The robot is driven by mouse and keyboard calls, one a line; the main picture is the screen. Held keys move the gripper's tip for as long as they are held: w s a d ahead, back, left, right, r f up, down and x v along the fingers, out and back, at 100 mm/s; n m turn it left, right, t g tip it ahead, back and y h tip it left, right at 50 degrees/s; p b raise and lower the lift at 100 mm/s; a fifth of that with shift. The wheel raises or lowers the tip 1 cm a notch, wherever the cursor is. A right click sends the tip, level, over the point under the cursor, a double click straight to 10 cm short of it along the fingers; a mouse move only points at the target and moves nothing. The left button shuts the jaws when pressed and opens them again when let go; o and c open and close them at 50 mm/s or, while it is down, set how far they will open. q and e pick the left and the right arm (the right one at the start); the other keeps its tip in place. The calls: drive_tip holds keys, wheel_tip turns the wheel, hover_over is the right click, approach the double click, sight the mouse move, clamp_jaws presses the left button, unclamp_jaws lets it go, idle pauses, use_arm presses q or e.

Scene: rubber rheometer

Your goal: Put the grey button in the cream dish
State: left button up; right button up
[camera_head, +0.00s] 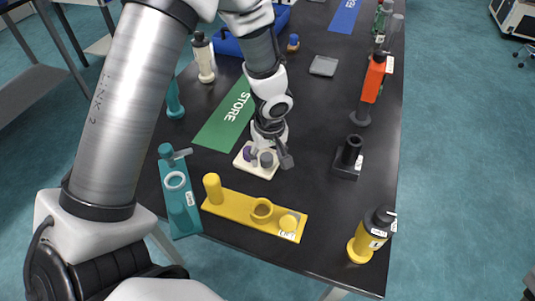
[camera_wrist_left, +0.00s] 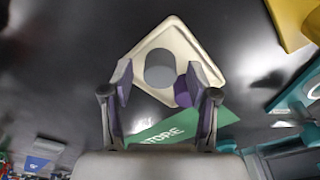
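The cream dish (camera_head: 245,163) sits on the black bench near its front, and in the left wrist view (camera_wrist_left: 178,28) it is a pale rounded square. The grey button (camera_head: 266,160) is a short grey cylinder in the dish. In the left wrist view the grey button (camera_wrist_left: 160,69) shows between the open fingers, with gaps on both sides. A purple piece (camera_wrist_left: 183,94) is beside it in the dish, partly hidden by a finger. My left gripper (camera_head: 270,151) points down over the dish, and its fingers also show in the left wrist view (camera_wrist_left: 159,82). My right gripper is not in view.
A yellow fixture (camera_head: 235,201) lies in front of the dish, and a teal fixture (camera_head: 180,208) left of it. A green STORE mat (camera_head: 215,130) lies behind. A black holder (camera_head: 347,160) and yellow bottle (camera_head: 368,240) stand right. Bench between dish and holder is clear.

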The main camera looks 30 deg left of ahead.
use_arm(q)
drive_tip(key=shift+r+p, duration=0.45)
wheel_tip(320, 180, up, 11)
drive_tip(key=d+p, duration=0.1)
drive_tip(key=shift+s+r, duration=0.2)
drive_tip(key=shift+s, duration=0.25)
drive_tip(key=shift+d, duration=0.1)
